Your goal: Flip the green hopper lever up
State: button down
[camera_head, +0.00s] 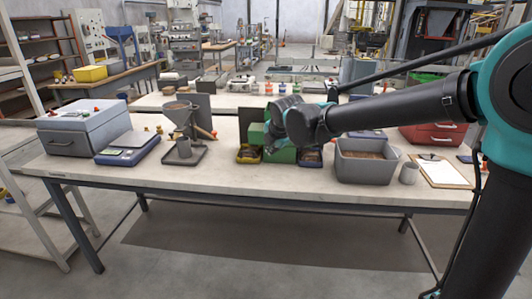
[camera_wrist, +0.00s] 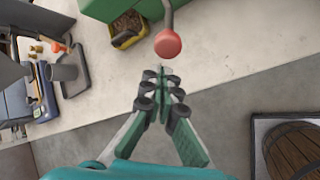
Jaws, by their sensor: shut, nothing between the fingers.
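A green hopper box (camera_head: 281,155) stands on the table, partly hidden behind my arm in the head view. Its green side (camera_wrist: 105,8) also shows at the top of the wrist view. A lever with a grey shaft and a round red knob (camera_wrist: 168,43) hangs down from the top edge of the wrist view, beside the green box. My gripper (camera_wrist: 162,72) is shut and empty, its fingertips just below the knob in the picture. I cannot tell whether they touch it. In the head view my gripper (camera_head: 269,148) is in front of the green box, and the lever is not clear there.
A grey bin (camera_head: 366,172) and clipboard (camera_head: 441,172) are to the right. The table front is clear.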

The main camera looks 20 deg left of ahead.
jog(key=shift+w+d+r, duration=0.3)
jog(key=shift+r, duration=0.05)
jog(key=shift+r, duration=0.15)
jog(key=shift+w+r+g, duration=0.15)
jog(key=shift+r+g, duration=0.15)
jog(key=shift+r, duration=0.15)
jog(key=w+a+r+m+g+h, duration=0.1)
jog(key=w+r+g, duration=0.5)
jog(key=r, duration=0.2)
jog(key=shift+w+a+g+h, duration=0.2)
jog(key=shift+a+g+h, duration=0.1)
jog(key=shift+h, duration=0.1)
jog(key=shift+r, duration=0.1)
